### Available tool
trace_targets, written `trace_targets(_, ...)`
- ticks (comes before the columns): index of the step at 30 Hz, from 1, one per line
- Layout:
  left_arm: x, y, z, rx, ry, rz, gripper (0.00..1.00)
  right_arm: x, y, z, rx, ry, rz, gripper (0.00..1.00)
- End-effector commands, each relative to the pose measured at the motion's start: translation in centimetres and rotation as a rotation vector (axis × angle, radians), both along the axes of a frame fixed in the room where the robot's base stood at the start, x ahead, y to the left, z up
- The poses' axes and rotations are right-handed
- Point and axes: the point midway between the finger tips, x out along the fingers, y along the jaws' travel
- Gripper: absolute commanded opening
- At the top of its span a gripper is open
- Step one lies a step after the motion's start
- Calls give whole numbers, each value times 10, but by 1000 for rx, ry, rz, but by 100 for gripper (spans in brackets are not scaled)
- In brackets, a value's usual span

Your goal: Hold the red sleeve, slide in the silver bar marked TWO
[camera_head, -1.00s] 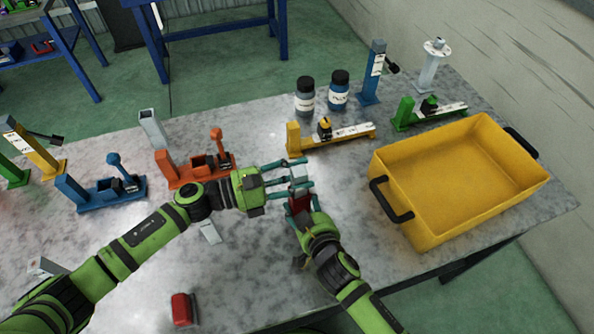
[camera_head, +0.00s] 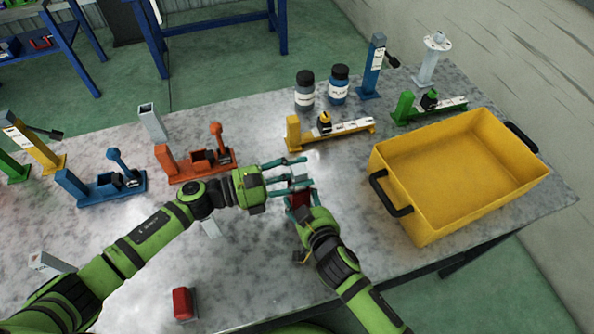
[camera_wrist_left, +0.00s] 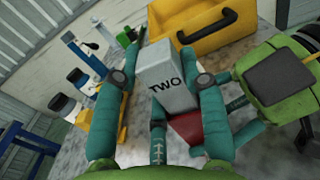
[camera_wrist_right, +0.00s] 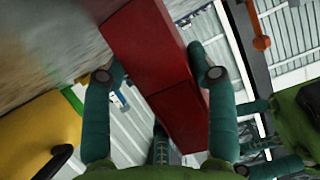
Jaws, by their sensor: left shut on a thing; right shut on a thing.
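My left gripper (camera_head: 300,172) is shut on the silver bar (camera_wrist_left: 167,88), whose TWO mark faces the left wrist camera. My right gripper (camera_head: 302,190) is shut on the red sleeve (camera_head: 299,200), near the table's middle. In the left wrist view the red sleeve (camera_wrist_left: 190,128) is just below the bar's lower end, close to it or touching. Whether the bar's end is inside the sleeve cannot be told. In the right wrist view the sleeve (camera_wrist_right: 150,45) lies between the fingers and the bar is hidden.
A yellow bin (camera_head: 400,232) stands at the right. Behind the grippers are a yellow fixture (camera_head: 340,133), an orange fixture (camera_head: 190,170) and two bottles. A small red piece (camera_head: 182,303) lies near the front edge. A grey hollow tube (camera_head: 152,124) stands at the back left.

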Motion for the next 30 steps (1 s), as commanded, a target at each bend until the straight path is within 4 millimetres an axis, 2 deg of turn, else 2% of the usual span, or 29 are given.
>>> trace_targets(1,-2,0,-4,2,8,-1,54,0,0,0,1,-2,0,16)
trace_targets(2,-2,0,-4,2,9,-1,66,0,0,0,1,-2,0,16)
trace_targets(3,-2,0,-5,2,9,-1,69,0,0,0,1,-2,0,16)
trace_targets(11,-3,1,-7,9,13,1,69,0,1,1,2,-4,2,16)
trace_targets(14,-2,1,-2,12,9,1,69,0,1,1,2,-4,2,16)
trace_targets(17,-2,1,10,12,6,0,69,1,1,1,3,-3,1,16)
trace_targets(27,-1,1,80,7,-2,-1,69,1,0,1,2,-2,1,16)
trace_targets(29,-1,0,80,8,6,-1,69,0,0,1,2,-2,1,16)
trace_targets(30,0,0,89,6,-1,-1,69,0,0,1,2,-2,1,16)
